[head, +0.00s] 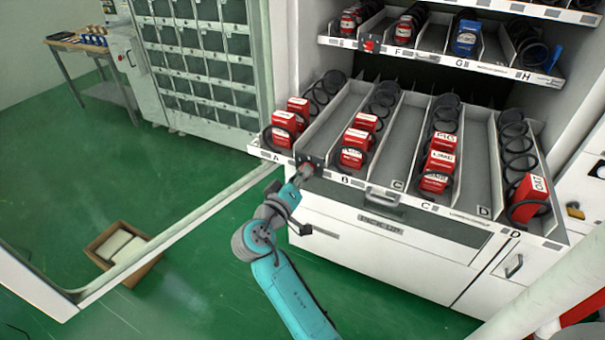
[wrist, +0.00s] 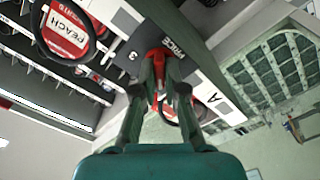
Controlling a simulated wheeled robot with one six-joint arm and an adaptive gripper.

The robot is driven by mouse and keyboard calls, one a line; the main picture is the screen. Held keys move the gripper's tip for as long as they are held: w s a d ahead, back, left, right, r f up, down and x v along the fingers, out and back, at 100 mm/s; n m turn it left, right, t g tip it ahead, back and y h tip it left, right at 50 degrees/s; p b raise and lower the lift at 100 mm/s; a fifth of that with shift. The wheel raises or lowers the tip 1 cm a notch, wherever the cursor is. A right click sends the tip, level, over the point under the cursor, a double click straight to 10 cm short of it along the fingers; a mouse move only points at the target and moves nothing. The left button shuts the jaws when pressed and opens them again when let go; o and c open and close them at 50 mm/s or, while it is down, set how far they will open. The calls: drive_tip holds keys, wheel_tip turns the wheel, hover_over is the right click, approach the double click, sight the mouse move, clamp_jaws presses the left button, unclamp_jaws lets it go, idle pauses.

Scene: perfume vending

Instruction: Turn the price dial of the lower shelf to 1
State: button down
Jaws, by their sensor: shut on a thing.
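The lower shelf (head: 395,202) is pulled out of the vending machine, with lettered slots along its front rail. Its price dial is a red knob (wrist: 156,60) on a black plate marked PRICE (wrist: 172,46), near the rail's left end. In the head view the black plate (head: 314,164) sits between labels A and B. My gripper (head: 300,178) is at the dial from the front. In the wrist view my gripper (wrist: 161,72) is shut on the red knob, one finger on each side. The fingers hide part of the knob, and I cannot read its setting.
Red perfume boxes (head: 437,160) stand among black spirals on the lower shelf. An upper shelf (head: 420,58) has its own red dial (head: 368,44). An open glass door (head: 178,232) stands at the left, and an open carton (head: 122,252) lies on the green floor.

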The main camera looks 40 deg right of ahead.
drive_tip(key=shift+n, duration=1.3)
drive_tip(key=c, duration=1.2)
unclamp_jaws()
drive_tip(key=shift+w, duration=0.1)
drive_tip(key=shift+c, duration=0.2)
drive_tip(key=v, duration=1.2)
